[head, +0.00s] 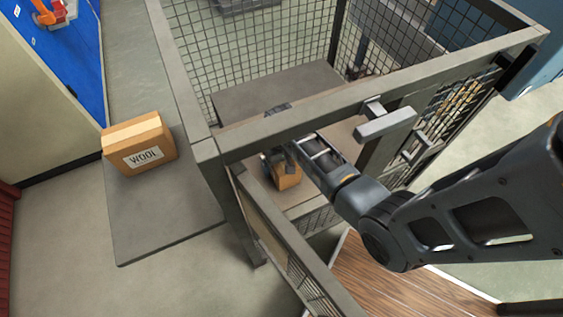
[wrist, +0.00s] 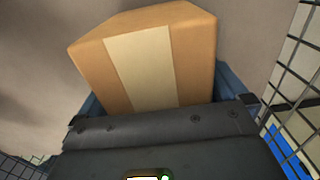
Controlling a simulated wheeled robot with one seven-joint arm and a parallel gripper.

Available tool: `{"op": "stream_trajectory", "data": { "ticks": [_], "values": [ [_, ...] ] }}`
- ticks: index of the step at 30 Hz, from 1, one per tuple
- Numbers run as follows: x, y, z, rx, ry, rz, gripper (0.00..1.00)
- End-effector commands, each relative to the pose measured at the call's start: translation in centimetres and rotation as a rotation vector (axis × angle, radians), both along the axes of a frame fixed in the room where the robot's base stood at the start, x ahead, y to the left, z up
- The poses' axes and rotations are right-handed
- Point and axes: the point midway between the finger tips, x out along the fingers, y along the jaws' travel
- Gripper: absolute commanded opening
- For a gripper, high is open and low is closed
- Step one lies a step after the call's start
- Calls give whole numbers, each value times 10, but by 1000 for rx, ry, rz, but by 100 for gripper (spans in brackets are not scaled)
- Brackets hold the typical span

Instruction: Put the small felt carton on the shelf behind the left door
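A small brown carton (head: 288,178) is inside the mesh cage, just above or on the board there; I cannot tell whether it touches. No label on it is readable. In the wrist view the carton (wrist: 150,62) shows a pale tape strip and sits between the two blue-grey fingers. My gripper (head: 277,160) reaches in under the cage's top bar, and its fingers appear flush against the carton's sides. A mesh door (head: 290,262) stands swung out at the front left of the cage. The shelf board (head: 305,208) shows below the carton, partly hidden by my arm.
A larger carton marked WOOL (head: 140,145) stands on a grey slab (head: 165,215) left of the cage. The cage's top bar (head: 300,124) and a grey handle (head: 385,122) lie close to my arm. A grey panel (head: 285,88) lies deeper in the cage.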

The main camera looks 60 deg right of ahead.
Motion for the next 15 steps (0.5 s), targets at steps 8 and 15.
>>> {"op": "stream_trajectory", "data": {
  "ticks": [8,15],
  "values": [
    [0,0,10,-1,-1,0,100],
    [1,0,54,-2,-3,0,100]
  ]
}}
